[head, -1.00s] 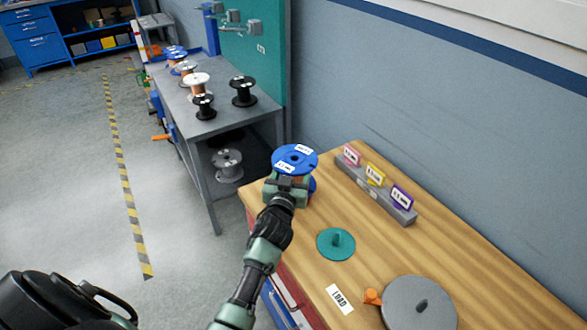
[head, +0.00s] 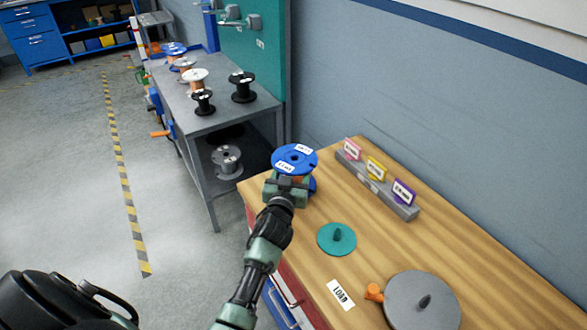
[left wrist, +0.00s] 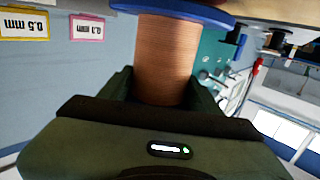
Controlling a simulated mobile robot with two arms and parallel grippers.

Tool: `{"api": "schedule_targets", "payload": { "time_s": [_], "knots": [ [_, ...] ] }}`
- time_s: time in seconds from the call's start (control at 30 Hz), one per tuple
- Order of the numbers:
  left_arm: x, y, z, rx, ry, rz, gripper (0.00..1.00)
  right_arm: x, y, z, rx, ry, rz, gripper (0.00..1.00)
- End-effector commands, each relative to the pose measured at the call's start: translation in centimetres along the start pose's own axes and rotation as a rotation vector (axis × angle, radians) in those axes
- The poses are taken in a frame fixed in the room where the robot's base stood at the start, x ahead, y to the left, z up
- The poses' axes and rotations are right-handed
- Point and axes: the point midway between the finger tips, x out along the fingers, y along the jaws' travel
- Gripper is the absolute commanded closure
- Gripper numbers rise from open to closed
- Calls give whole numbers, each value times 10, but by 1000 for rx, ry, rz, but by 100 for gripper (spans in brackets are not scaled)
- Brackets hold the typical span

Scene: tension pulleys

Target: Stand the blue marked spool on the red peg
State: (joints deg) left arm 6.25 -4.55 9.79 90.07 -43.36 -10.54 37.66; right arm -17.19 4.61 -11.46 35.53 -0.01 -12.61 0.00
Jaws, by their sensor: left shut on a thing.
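The blue spool (head: 295,157) has white labels on its top flange and is held upright at the left end of the wooden bench. My left gripper (head: 287,187) is shut on it. In the left wrist view the copper-coloured winding of the spool (left wrist: 168,60) sits between the two fingers, under a blue flange. Whether the spool touches the bench is hidden. I see no red peg; a teal disc with a short teal peg (head: 337,238) and a grey disc with a dark peg (head: 422,305) are on the bench. My right gripper is not in view.
A grey rack (head: 378,190) with pink, yellow and purple tags stands by the wall. An orange knob (head: 374,292) and a LOAD label (head: 340,294) lie near the grey disc. A grey shelf table (head: 222,118) behind holds several spools. Bench space between spool and rack is clear.

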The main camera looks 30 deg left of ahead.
Motion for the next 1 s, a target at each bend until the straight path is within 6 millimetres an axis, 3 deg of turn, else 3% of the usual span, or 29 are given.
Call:
{"api": "schedule_targets", "payload": {
  "time_s": [0.43,1.0],
  "knots": [
    [1,0,-2,-1,7,1,100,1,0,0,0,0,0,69],
    [2,0,15,-1,6,1,100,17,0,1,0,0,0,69]
  ]
}}
